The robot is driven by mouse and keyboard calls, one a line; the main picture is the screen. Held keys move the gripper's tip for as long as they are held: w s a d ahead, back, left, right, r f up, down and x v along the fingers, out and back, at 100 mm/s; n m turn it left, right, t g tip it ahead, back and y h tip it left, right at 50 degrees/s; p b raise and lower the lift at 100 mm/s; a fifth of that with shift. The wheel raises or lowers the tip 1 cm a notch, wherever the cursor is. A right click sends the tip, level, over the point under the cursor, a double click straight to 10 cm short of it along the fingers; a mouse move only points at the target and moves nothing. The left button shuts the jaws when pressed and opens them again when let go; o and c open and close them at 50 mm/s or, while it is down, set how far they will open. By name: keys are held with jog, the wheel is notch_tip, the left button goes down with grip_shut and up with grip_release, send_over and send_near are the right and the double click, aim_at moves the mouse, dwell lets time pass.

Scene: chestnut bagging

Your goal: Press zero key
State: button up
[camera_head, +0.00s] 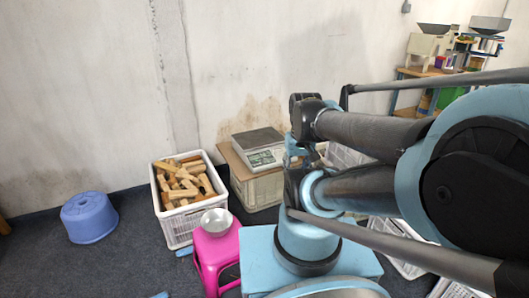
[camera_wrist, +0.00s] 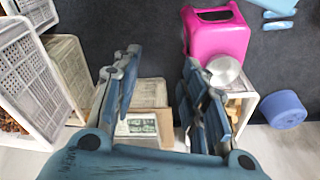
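A scale (camera_head: 258,140) with a dark flat plate and a pale front panel of keys and display rests on a board over a white crate (camera_head: 255,188), close to the wall. In the wrist view the scale's panel (camera_wrist: 138,126) shows low in the picture, partly hidden by my gripper. The single zero key is too small to make out. My gripper (camera_wrist: 160,62) is open, its two fingers wide apart with nothing between them. It is over the front side of the scale and crate; the gap to the keys cannot be told. In the head view my arm hides most of the gripper.
A white crate of wood pieces (camera_head: 182,215) stands left of the scale. A pink stool (camera_head: 217,250) bears a metal bowl (camera_head: 216,221). A blue stool (camera_head: 89,217) is farther left. Shelving (camera_head: 440,75) with machines stands back right. Floor shows clear at lower left.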

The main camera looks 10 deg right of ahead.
grip_shut()
dwell(1.1)
